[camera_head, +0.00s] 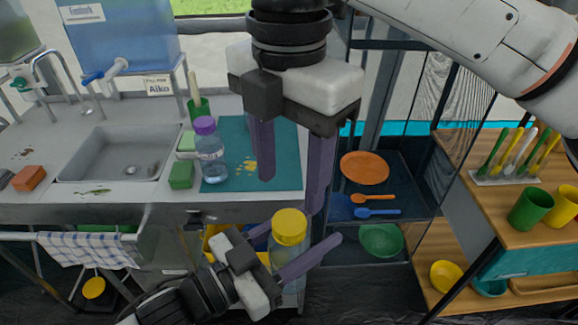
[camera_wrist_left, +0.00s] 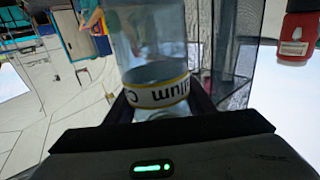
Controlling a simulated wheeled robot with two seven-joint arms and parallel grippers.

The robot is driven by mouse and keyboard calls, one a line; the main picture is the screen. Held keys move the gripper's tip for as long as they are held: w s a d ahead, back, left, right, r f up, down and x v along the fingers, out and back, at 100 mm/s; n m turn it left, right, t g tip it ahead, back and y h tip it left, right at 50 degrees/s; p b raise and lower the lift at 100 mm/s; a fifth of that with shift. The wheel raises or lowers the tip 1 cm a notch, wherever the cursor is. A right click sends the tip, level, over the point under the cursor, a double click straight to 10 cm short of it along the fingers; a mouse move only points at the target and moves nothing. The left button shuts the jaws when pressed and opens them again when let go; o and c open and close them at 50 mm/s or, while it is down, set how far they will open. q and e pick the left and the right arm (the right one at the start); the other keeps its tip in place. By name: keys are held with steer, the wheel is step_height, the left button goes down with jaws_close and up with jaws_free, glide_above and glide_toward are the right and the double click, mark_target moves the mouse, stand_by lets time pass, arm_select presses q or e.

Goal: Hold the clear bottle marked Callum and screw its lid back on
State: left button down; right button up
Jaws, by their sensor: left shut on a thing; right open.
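A clear bottle (camera_head: 289,252) is held upright in front of the counter by my left gripper (camera_head: 292,254). A yellow lid (camera_head: 290,222) sits on its top; I cannot tell whether it is screwed tight. In the left wrist view the bottle (camera_wrist_left: 150,45) has a white label with yellow edges (camera_wrist_left: 158,93), and part of the name Callum shows upside down. My left gripper is shut around the bottle's body. My right gripper (camera_head: 291,196) is open and empty, pointing down just above the lid, its purple fingers apart.
A clear bottle with a purple lid (camera_head: 209,150) stands on a teal mat (camera_head: 280,160) beside the sink (camera_head: 115,155). Green sponges (camera_head: 181,175) lie near it. A shelf with an orange plate (camera_head: 364,168) and spoons is to the right, then a wooden rack with green and yellow cups (camera_head: 530,208).

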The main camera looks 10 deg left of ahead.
mark_target(289, 222)
steer(key=n, duration=0.4)
steer(key=shift+r, duration=0.15)
steer(key=n, duration=0.5)
steer(key=shift+r, duration=0.15)
steer(key=shift+f, duration=4)
